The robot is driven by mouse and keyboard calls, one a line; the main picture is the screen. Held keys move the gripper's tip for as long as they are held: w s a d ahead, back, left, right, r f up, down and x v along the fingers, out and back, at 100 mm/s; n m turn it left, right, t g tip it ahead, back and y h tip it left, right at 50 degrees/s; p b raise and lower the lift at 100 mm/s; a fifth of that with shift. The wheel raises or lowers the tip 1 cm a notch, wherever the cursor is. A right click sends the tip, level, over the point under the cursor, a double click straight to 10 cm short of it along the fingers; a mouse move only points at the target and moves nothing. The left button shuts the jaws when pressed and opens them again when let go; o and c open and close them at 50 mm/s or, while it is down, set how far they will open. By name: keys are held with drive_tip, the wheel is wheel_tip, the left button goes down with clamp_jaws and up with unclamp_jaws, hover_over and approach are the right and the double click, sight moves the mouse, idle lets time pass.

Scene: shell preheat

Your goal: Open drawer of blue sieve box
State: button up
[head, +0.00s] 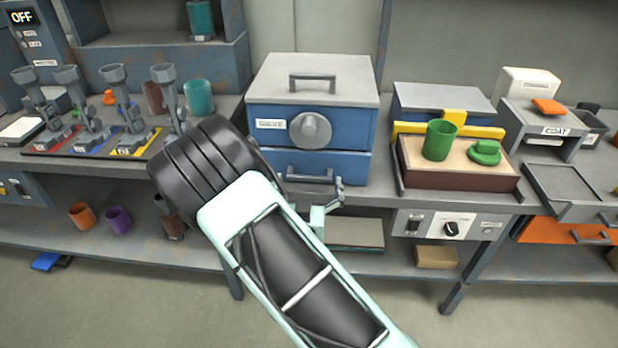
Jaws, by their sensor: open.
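The blue sieve box (345,137) stands on the bench at the centre, with a grey top, a top handle, a round grey knob and a label on its upper front. Its lower blue drawer (350,167) looks shut, with a grey bar handle (310,177) across its front. My gripper (338,188) is small in view, just in front of the drawer's lower right part, right of the bar handle. It is open, with nothing seen between its fingers. My arm covers the area left of and below the drawer. Whether a finger touches the handle cannot be told.
Right of the box is a brown-sided tray (460,184) with a green cup (439,140) and a green knobbed piece (485,152). A rack with several grey-topped tools (125,100) stands left. A control panel (450,226) sits under the bench edge.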

drive_tip(key=shift+w, duration=0.5)
drive_tip(key=c, duration=1.6)
